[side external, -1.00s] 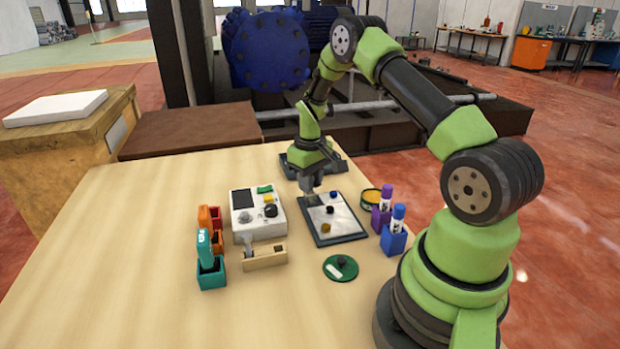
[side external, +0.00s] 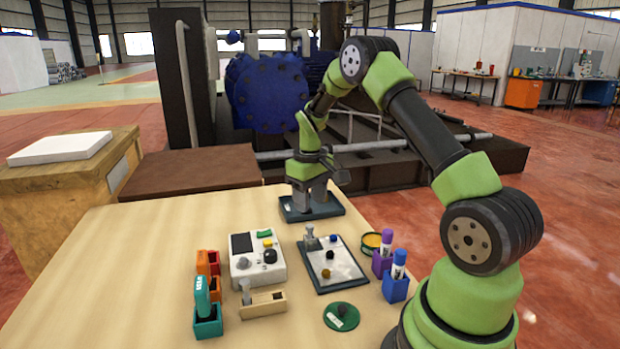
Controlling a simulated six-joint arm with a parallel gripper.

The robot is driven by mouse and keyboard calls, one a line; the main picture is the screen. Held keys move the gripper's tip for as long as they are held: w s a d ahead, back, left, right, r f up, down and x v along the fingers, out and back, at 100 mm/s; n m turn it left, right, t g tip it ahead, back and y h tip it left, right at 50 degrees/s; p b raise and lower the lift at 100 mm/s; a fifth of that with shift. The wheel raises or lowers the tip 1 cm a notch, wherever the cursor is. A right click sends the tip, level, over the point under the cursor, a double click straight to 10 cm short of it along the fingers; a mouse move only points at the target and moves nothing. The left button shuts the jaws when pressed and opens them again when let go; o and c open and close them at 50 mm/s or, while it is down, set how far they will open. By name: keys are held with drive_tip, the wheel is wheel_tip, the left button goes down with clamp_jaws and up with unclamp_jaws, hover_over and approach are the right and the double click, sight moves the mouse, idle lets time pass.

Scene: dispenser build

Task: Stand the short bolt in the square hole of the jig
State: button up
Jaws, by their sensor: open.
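My gripper (side external: 313,208) is open, with its fingers pointing down over the dark tray (side external: 292,214) at the back of the table. Nothing shows clearly between the fingers. A small grey metal piece (side external: 310,239), which looks like a bolt, stands upright at the back left of a dark-edged white board (side external: 345,268). Another grey bolt-like piece (side external: 245,292) stands at the left end of a small wooden block (side external: 268,306). I cannot tell which is the short bolt or which holder is the jig, and no square hole can be made out.
Blue, black and yellow knobs sit on the white board. A white box with controls (side external: 242,271) stands to its left, orange and teal holders (side external: 208,325) farther left. Two marker holders (side external: 395,288) and a green disc (side external: 341,317) are at right. The table's left part is clear.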

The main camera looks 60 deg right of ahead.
sight(310, 225)
drive_tip(key=s+a+r+t, duration=0.2)
drive_tip(key=s+a+r, duration=0.1)
drive_tip(key=a+r, duration=0.5)
drive_tip(key=s+a+r+t, duration=0.2)
drive_tip(key=a+r, duration=0.4)
drive_tip(key=r, duration=0.4)
drive_tip(key=s+a+r+m+t+y, duration=0.1)
drive_tip(key=s+a+t+y, duration=0.1)
drive_tip(key=s+a, duration=0.6)
drive_tip(key=s+t, duration=0.1)
drive_tip(key=s, duration=0.3)
drive_tip(key=shift+s+a+r, duration=0.3)
drive_tip(key=shift+s+a, duration=0.05)
drive_tip(key=shift+a, duration=0.05)
